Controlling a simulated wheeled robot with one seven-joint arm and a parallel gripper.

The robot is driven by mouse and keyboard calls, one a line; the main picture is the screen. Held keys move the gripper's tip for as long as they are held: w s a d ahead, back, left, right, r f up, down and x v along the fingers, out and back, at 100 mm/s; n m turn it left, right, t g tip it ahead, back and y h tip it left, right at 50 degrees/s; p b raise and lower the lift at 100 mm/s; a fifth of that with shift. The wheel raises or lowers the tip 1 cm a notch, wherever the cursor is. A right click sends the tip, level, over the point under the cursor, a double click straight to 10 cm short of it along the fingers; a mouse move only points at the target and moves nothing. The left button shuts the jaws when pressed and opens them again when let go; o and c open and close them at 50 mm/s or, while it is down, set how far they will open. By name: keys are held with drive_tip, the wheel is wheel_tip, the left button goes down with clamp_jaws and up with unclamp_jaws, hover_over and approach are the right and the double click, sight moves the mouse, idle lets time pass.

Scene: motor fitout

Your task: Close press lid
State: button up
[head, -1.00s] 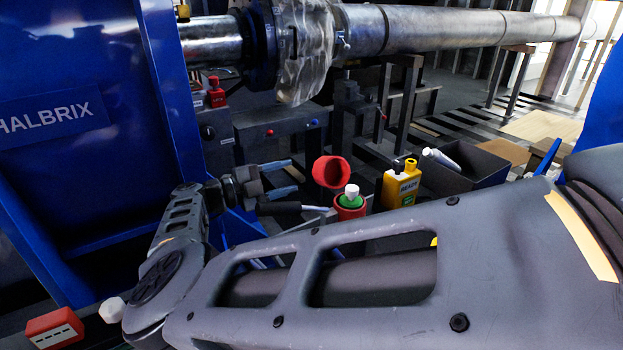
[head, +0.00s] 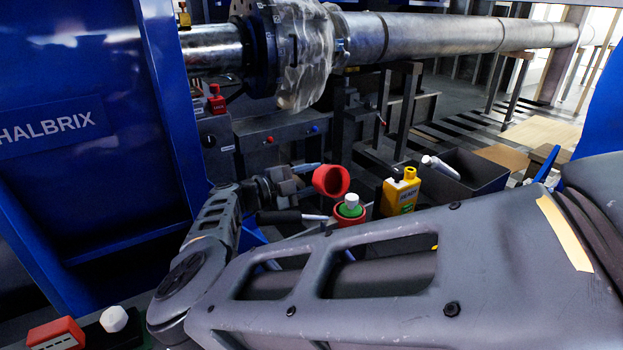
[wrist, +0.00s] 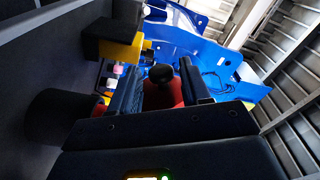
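The red press lid (head: 331,181) stands tilted open in the head view. Below it is a red cup-shaped press body (head: 349,222), with a green ring and a white cap (head: 352,201) showing at its top. My gripper (head: 312,180) is just left of the lid, fingers pointing toward it; whether they touch it I cannot tell. In the wrist view my gripper (wrist: 162,88) has its two fingers apart. A dark round knob (wrist: 161,73) with something red (wrist: 177,92) shows between or beyond them, apparently not clamped.
A black handle with a pale rod (head: 280,216) lies left of the press body. A yellow bottle (head: 401,190) and a dark bin (head: 470,178) holding a white bottle stand to the right. The blue HALBRIX panel (head: 75,195) fills the left. A large metal shaft (head: 440,30) crosses behind.

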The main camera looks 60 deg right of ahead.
clamp_jaws()
